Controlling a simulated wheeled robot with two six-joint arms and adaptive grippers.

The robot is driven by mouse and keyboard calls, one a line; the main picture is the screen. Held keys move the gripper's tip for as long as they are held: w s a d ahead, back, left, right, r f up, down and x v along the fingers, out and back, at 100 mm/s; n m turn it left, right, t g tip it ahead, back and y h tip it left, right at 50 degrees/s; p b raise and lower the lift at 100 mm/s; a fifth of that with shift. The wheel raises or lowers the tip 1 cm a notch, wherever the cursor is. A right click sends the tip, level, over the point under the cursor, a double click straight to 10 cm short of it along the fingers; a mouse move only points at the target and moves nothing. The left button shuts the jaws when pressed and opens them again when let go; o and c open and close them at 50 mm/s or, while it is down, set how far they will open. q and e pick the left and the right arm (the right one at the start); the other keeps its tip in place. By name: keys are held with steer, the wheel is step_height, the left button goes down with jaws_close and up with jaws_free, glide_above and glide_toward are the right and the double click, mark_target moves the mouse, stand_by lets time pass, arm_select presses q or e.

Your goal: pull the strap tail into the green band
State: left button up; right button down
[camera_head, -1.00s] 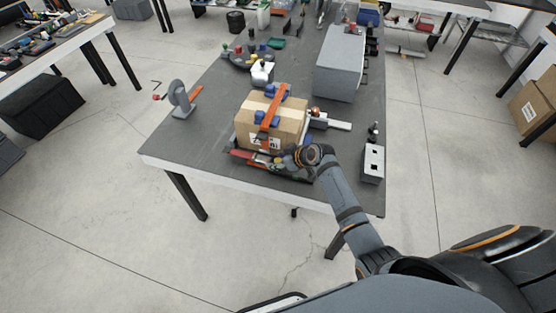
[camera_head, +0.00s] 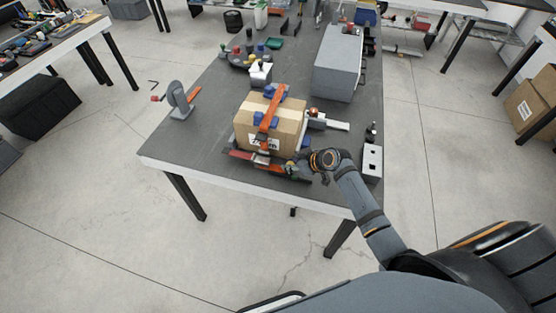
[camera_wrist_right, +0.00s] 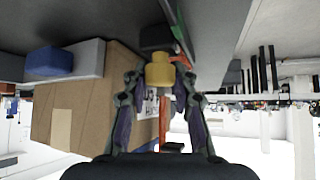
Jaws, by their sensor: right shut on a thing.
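A cardboard box (camera_head: 281,121) stands on the grey table with an orange strap (camera_head: 270,118) over its top and down its front. My right gripper (camera_head: 299,168) is low at the box's front right corner. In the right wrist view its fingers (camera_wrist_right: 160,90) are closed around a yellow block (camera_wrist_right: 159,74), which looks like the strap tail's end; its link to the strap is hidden. A strip with red and green parts runs along the box's front; its green part (camera_head: 291,169) is beside my fingertips. Whether the yellow block is within the green cannot be told. My left gripper is out of view.
A large grey case (camera_head: 338,62) stands behind and right of the box. A grey block with holes (camera_head: 372,163) is right of my right gripper. A grey crank-like stand (camera_head: 180,98) is at the left. The table between it and the box is clear.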

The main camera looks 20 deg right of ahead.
steer(key=shift+s+d, duration=0.65)
steer(key=shift+d, duration=0.35)
steer(key=c, duration=1.1)
jaws_free()
steer(key=shift+o, duration=0.2)
steer(key=v, duration=1.2)
steer(key=shift+r, duration=0.1)
